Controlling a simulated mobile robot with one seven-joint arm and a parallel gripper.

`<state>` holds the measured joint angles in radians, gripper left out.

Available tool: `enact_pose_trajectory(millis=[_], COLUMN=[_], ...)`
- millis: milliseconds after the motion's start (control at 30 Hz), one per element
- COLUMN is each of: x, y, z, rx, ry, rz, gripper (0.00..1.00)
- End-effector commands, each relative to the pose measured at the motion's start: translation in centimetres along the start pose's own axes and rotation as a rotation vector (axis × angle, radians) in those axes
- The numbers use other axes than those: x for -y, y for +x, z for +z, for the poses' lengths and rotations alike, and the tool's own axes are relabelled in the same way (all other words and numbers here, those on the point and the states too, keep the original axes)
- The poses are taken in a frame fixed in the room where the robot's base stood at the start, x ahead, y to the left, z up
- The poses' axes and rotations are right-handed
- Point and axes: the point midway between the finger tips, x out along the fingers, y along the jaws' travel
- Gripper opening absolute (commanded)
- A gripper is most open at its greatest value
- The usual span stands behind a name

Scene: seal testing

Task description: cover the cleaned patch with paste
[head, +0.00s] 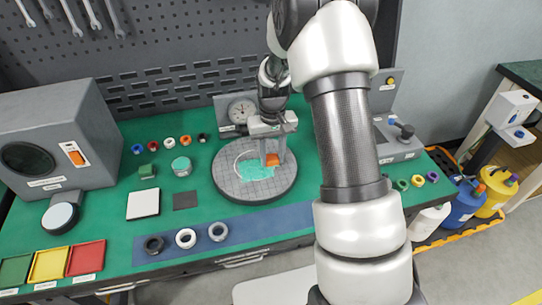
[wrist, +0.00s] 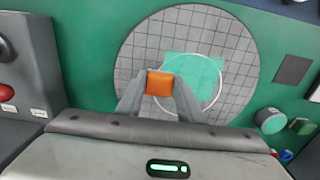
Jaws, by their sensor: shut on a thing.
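The round grey gridded plate (head: 229,187) stands on the green bench top, and it also shows in the wrist view (wrist: 140,45). A teal paste patch (head: 257,172) lies on the plate, partly inside a thin white ring line. In the wrist view the teal patch (wrist: 200,72) reaches past the ring at the top. My gripper (head: 272,152) is over the plate at the right edge of the patch in the head view. It is shut on an orange block (wrist: 159,83), which shows in the head view too (head: 273,160). Contact between block and plate cannot be told.
A teal-topped jar (head: 181,167) and a green block (head: 147,171) stand left of the plate. A white square (head: 143,204) and dark square (head: 185,201) lie nearby. A dial gauge (head: 241,110) stands behind the plate. Several rings lie on the blue strip (head: 262,226) in front.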

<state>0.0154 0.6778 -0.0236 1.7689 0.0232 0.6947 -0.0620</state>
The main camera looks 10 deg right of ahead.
Motion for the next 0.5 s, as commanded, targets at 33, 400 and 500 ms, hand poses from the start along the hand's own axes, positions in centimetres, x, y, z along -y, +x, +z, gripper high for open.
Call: enact_pose_trajectory(millis=[33, 400, 500], x=[0.0, 0.0, 0.1], y=[-0.6, -4.8, -5.7], z=[0.0, 0.0, -0.1], rx=[0.0, -0.001, -0.001], ry=[-0.001, 0.0, 0.0], rz=[0.0, 0.0, 0.0], gripper=[0.16, 0.16, 0.16])
